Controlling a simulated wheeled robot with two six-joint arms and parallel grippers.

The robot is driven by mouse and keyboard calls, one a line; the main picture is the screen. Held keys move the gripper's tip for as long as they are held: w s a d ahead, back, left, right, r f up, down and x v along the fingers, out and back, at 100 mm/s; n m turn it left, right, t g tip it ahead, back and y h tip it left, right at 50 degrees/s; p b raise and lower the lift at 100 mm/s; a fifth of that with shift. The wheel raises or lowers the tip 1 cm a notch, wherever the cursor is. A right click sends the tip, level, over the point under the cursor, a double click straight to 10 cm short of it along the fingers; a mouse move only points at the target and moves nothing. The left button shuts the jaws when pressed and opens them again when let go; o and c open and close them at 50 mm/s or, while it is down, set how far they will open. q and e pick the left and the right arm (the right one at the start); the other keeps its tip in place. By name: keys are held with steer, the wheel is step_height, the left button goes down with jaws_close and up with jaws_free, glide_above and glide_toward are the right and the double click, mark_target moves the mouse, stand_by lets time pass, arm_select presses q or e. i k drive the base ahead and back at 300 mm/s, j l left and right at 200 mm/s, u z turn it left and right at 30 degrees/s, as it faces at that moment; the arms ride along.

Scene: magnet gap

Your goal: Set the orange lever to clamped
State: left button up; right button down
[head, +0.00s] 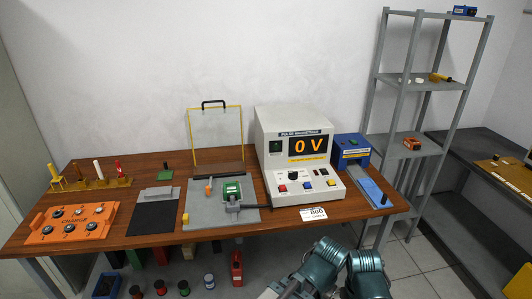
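The orange lever (209,187) is small and stands up from the grey base plate (200,213) on the wooden table. It is beside a green block (232,190) in a dark grey holder. The lever is too small to tell whether it is in the clamped position. A clear screen with a yellow frame (241,125) and a black handle stands behind the plate. Teal links of my arms show at the bottom edge, right of centre, well away from the lever. I see no fingertips of either gripper.
A white pulse magnetizer (285,122) reading 0 V stands right of the plate. A blue machine (351,148) is beyond it. An orange charge tray (68,224) and a black mat (153,218) lie to the left. A grey shelf (412,90) stands at right.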

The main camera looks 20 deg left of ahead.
mark_target(208, 188)
steer(key=i+j, duration=0.35)
steer(key=j, duration=0.15)
steer(key=i+j, duration=0.3)
steer(key=j, duration=0.2)
